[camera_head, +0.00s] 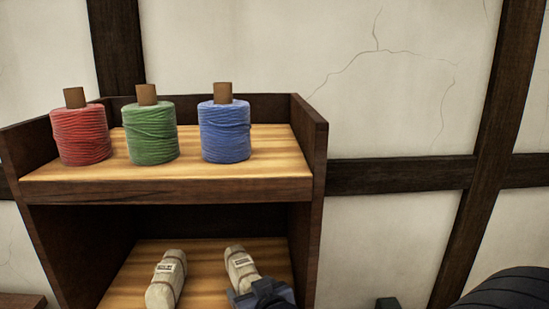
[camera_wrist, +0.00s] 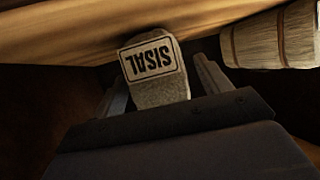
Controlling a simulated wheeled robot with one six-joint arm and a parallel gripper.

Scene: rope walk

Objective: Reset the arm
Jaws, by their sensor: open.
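My gripper (camera_head: 262,291) is at the lower shelf, at the near end of the right pale fibre bundle (camera_head: 240,268). In the wrist view its two dark fingers (camera_wrist: 160,82) are apart, one on each side of that bundle (camera_wrist: 157,88), whose label reads SISAL upside down. Whether a finger touches the bundle is not clear. The bundle's near end is hidden by my gripper in the head view. A second pale bundle (camera_head: 167,278) lies to the left on the same shelf; it shows at the upper right in the wrist view (camera_wrist: 272,40).
The wooden rack (camera_head: 170,190) has side walls close to my gripper. Red (camera_head: 80,135), green (camera_head: 150,132) and blue (camera_head: 225,131) twine spools stand upright on its top shelf. Right of the rack, the plaster wall (camera_head: 385,110) with dark beams has open space before it.

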